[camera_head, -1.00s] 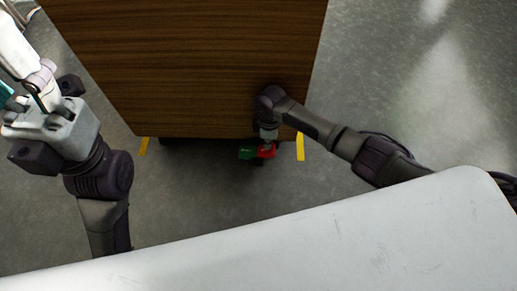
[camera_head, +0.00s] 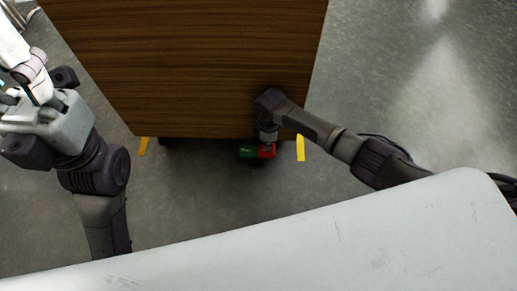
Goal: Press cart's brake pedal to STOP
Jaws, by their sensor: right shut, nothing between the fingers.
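The cart shows as a dark wood-grain panel (camera_head: 190,70) in the upper middle. Its brake pedal sits low under the front edge, with a green half (camera_head: 246,152) on the left and a red half (camera_head: 266,152) on the right. My right gripper (camera_head: 267,144) points down onto the red half and appears to touch it; its fingers are shut with nothing between them, and they are small and partly hidden in this view. My left arm is at the left, with its wrist (camera_head: 45,115) turned up; the left gripper's fingertips are not clearly visible.
Yellow floor marks lie at the cart's left (camera_head: 143,146) and right (camera_head: 300,147) front corners. A white surface (camera_head: 300,245) fills the bottom of the view. The grey floor (camera_head: 420,90) at the right is clear.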

